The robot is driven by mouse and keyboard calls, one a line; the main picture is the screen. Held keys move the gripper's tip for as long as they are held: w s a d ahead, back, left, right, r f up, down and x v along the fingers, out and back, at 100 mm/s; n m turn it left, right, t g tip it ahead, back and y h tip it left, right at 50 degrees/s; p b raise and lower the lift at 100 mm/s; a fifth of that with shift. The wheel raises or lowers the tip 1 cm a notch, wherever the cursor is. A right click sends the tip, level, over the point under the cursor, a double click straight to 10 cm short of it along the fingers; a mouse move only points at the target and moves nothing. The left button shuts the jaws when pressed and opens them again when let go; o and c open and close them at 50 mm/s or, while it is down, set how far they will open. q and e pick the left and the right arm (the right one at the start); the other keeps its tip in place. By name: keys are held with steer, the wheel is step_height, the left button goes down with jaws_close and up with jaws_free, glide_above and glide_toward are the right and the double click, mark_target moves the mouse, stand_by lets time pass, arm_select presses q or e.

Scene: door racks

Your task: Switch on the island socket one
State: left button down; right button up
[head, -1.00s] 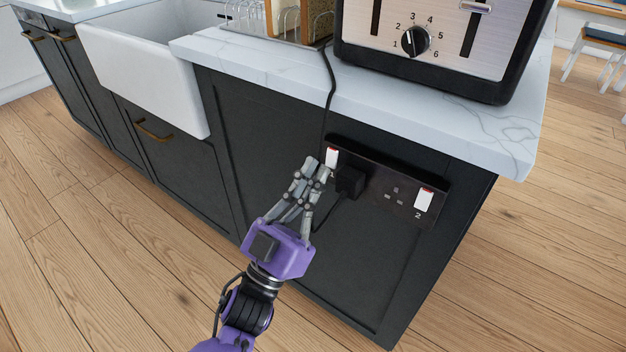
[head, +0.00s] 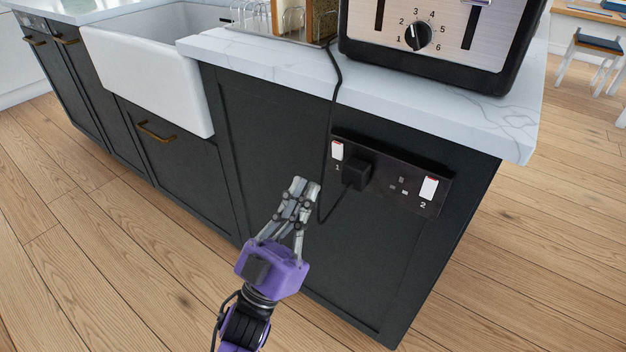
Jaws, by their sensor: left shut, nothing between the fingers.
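The double socket (head: 408,178) is a dark plate on the end panel of the island. Its left switch (head: 337,150), marked 1, is white with a red strip along its top edge. A black plug (head: 356,172) sits in the outlet beside it, with its cord hanging below. The right switch (head: 429,188), marked 2, also shows a red strip at its top. My left gripper (head: 305,184) is shut and empty, below and left of switch 1, apart from the plate. My right gripper is out of view.
A toaster (head: 440,45) stands on the marble worktop (head: 260,60) above the socket, with a black cord (head: 334,100) running down over the edge. A white sink (head: 150,85) is at the left. The wooden floor around the island is clear.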

arm_select(q)
steer(key=w+f+v, duration=0.1)
steer(key=v, duration=0.7)
steer(key=shift+d+f, duration=0.25)
steer(key=shift+d, duration=0.1)
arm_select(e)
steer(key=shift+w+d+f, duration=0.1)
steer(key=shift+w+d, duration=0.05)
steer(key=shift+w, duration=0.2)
arm_select(q)
steer(key=shift+w+f, duration=0.1)
